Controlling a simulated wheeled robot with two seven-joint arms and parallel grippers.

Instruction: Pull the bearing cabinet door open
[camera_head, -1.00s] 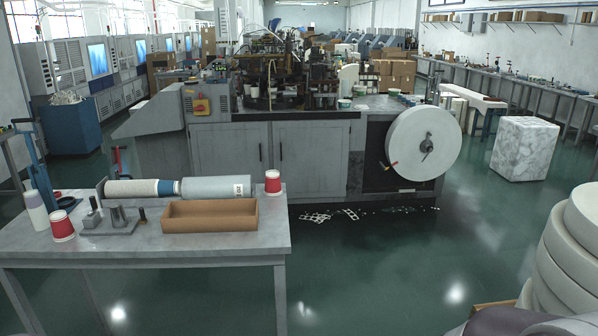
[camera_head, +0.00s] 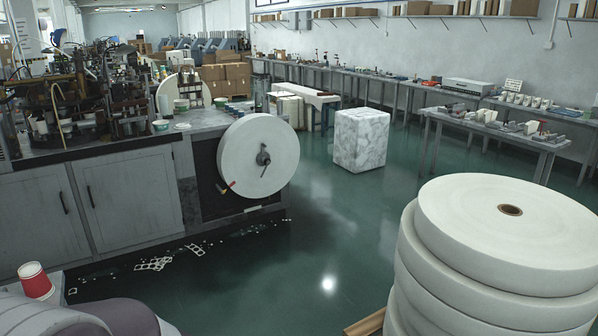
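Two grey cabinet doors are in the machine base at the left: a left door (camera_head: 35,225) and a right door (camera_head: 132,200). Both look shut, each with a dark vertical handle near the seam between them: the left handle (camera_head: 63,203) and the right handle (camera_head: 90,196). The left door is partly cut off by the picture edge. I cannot tell which of them is the bearing cabinet door. Neither of my grippers shows, so nothing is seen touching the doors.
A white paper reel (camera_head: 245,160) hangs on the machine's right end. Paper scraps (camera_head: 155,264) lie on the floor. A stack of large white rolls (camera_head: 500,240) fills the right foreground. A red cup (camera_head: 35,280) stands at bottom left. Green floor (camera_head: 330,235) is clear mid-view.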

